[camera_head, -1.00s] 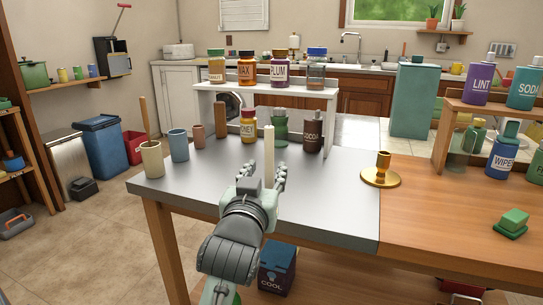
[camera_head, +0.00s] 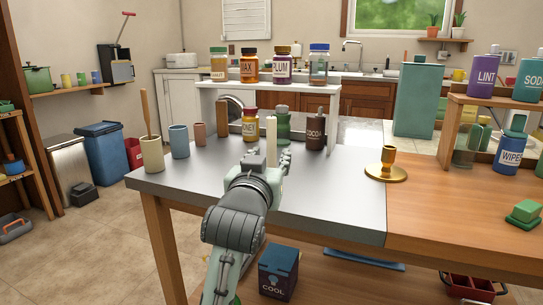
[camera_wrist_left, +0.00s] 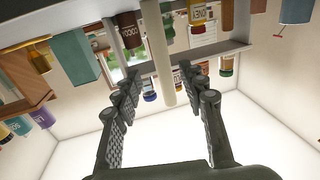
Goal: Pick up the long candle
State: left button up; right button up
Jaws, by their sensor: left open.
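The long candle (camera_head: 271,142) is a slim off-white stick standing upright on the grey metal part of the table, in front of the white shelf. My left gripper (camera_head: 269,161) is at the candle and hides its lower part in the head view. In the left wrist view, which is upside down, the candle (camera_wrist_left: 156,45) shows in the gap between the two open fingers (camera_wrist_left: 157,72), with space on both sides. I cannot tell how deep it lies between them. My right gripper is in neither view.
Behind the candle stand a honey jar (camera_head: 250,127), a green bottle (camera_head: 283,125) and a cocoa bottle (camera_head: 315,130). The white shelf (camera_head: 332,125) holds several jars. Cups (camera_head: 179,141) stand left. A brass candle holder (camera_head: 387,172) stands right, with bare tabletop between.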

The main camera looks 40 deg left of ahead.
aim_at(271, 148)
pick_arm(q)
jog(key=x, duration=0.5)
jog(key=shift+a+r, duration=0.25)
grip_shut()
